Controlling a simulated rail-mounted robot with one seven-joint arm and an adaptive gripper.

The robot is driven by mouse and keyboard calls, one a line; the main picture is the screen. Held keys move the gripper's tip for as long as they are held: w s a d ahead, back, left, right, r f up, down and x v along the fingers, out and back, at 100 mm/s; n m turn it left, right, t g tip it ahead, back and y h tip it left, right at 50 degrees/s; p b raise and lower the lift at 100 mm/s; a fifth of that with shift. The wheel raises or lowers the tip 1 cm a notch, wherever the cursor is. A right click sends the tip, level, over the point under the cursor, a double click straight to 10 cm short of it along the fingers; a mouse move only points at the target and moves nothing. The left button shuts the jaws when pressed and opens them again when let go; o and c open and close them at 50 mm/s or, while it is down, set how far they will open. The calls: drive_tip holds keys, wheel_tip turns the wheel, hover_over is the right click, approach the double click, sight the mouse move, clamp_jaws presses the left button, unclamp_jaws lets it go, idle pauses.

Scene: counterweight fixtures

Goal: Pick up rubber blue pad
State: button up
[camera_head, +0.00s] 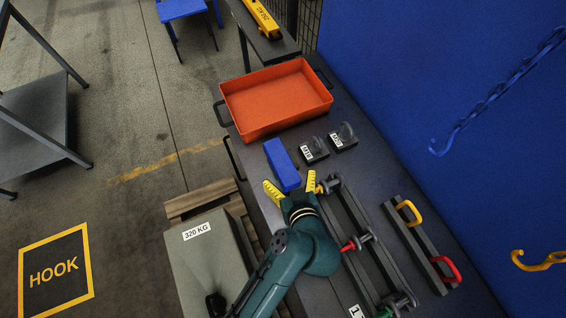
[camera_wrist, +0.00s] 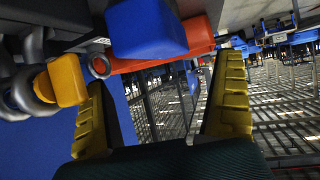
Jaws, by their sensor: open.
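The blue pad (camera_head: 282,164) is a rectangular blue block lying on the dark bench, just in front of the orange tray. In the wrist view the blue pad (camera_wrist: 147,27) shows at the upper middle, beyond the fingers and left of centre. My gripper (camera_head: 291,187) is open, with its yellow fingers spread at the near end of the pad. In the wrist view my gripper (camera_wrist: 165,105) has nothing between its fingers. I cannot tell whether a finger touches the pad.
An orange tray (camera_head: 247,130) stands behind the pad. Two dark labelled weights (camera_head: 313,150) sit right of the pad. A rack with coloured knobs (camera_head: 352,245) and a bar with yellow and red handles (camera_head: 410,212) lie right of my arm. A grey 320 KG block (camera_head: 207,262) stands at left.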

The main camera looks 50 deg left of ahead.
sight(282, 162)
drive_tip(key=x, duration=0.8)
drive_tip(key=shift+a+r+b, duration=0.25)
drive_tip(key=shift+a+b, duration=0.1)
drive_tip(key=shift+a, duration=0.05)
drive_tip(key=c, duration=1.5)
